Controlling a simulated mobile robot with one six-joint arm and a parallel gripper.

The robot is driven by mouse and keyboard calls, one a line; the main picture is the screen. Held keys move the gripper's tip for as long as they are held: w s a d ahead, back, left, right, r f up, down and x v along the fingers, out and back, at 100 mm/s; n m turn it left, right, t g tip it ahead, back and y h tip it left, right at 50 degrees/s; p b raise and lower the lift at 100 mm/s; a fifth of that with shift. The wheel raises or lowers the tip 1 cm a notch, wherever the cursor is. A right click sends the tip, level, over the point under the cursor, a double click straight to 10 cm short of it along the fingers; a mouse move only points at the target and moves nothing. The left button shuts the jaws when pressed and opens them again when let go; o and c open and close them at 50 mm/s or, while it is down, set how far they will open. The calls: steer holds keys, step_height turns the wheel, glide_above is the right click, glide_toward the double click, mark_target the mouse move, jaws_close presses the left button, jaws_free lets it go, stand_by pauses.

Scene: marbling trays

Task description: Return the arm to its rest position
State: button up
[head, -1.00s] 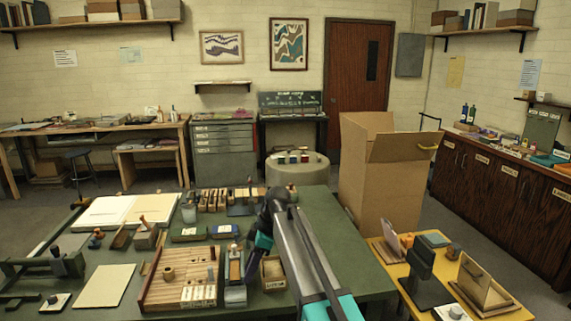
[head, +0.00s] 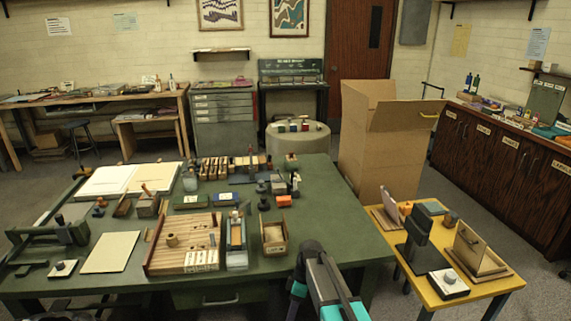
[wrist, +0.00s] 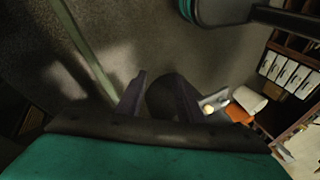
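My arm (head: 330,290) is folded low at the front edge of the green table in the head view, and its fingers are hard to make out there. In the wrist view, the two dark fingers of my gripper (wrist: 158,90) stand apart. A dark round shape shows between or behind them, and I cannot tell what it is. Nothing is clearly held. The wrist camera looks mostly at the grey floor.
The green table (head: 335,220) holds trays, blocks and stamps, with a small wooden box (head: 274,236) near my arm. A yellow table (head: 430,300) with stands is on the right. A tall cardboard box (head: 385,160) stands behind. Floor shows between the tables.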

steer(key=s+d+f+m+h, duration=0.1)
steer(key=s+d+f+m, duration=0.4)
steer(key=s, duration=0.5)
steer(key=s+d+f+m+g+h, duration=0.1)
steer(key=s+d+f+m, duration=0.4)
steer(key=s+f, duration=0.4)
steer(key=s+d+f+m+h, duration=0.1)
steer(key=s+d+f+m, duration=0.4)
steer(key=s, duration=0.8)
step_height(320, 180, down, 2)
steer(key=shift+s+d+f, duration=0.1)
steer(key=shift+s+d, duration=0.1)
steer(key=shift+s, duration=0.05)
